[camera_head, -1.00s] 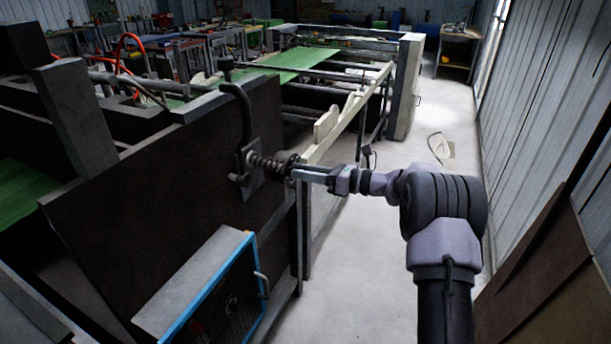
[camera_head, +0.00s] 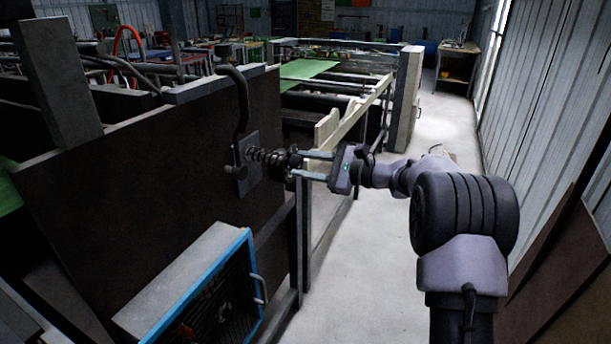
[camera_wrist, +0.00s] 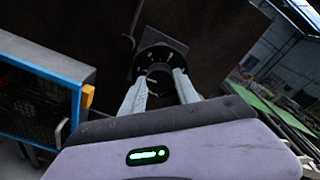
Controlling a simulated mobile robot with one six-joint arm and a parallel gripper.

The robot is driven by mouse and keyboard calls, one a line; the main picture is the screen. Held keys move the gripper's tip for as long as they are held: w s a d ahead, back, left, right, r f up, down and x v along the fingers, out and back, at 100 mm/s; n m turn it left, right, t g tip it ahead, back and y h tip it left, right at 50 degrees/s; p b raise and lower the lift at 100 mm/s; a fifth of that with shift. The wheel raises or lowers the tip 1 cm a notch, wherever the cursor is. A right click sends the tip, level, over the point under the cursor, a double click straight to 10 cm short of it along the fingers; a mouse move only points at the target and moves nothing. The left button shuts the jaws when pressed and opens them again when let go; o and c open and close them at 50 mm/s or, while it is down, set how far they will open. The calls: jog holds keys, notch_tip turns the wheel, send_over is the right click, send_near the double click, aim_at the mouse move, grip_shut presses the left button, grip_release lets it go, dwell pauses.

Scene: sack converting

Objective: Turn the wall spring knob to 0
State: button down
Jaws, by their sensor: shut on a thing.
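The wall spring knob (camera_head: 281,163) is a dark round knob at the end of a coiled spring (camera_head: 258,155). The spring stands out from a small grey plate (camera_head: 240,172) on the dark machine panel. My gripper (camera_head: 302,164) reaches it from the right, with its two fingers on either side of the knob. In the wrist view the knob shows as a dark ringed disc (camera_wrist: 160,52) ahead, and my gripper (camera_wrist: 160,84) is shut on it. The fingers hide part of the knob's edge. I cannot read a number on it.
A blue-framed box (camera_head: 205,285) with a handle sticks out below. Machine rails (camera_head: 355,115) run behind my gripper. The pale floor (camera_head: 370,270) is open between the machine and the corrugated wall (camera_head: 540,120).

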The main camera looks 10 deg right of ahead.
jog(key=n+b, duration=0.2)
jog(key=n, duration=0.1)
jog(key=shift+f, duration=0.1)
jog(key=shift+n+t+b, duration=0.35)
jog(key=shift+n+t, duration=0.05)
jog(key=shift+n, duration=1.3)
jog(key=shift+s, duration=0.1)
jog(key=c, duration=0.9)
grip_release()
jog(key=p+v, duration=0.1)
jog(key=v, duration=0.4)
jog(key=p+v, duration=0.2)
jog(key=v, duration=0.4)
jog(key=p+v, duration=0.1)
jog(key=v, duration=0.5)
jog(key=shift+s+r, duration=0.25)
jog(key=shift+r, duration=0.05)
jog(key=shift+a, duration=0.1)
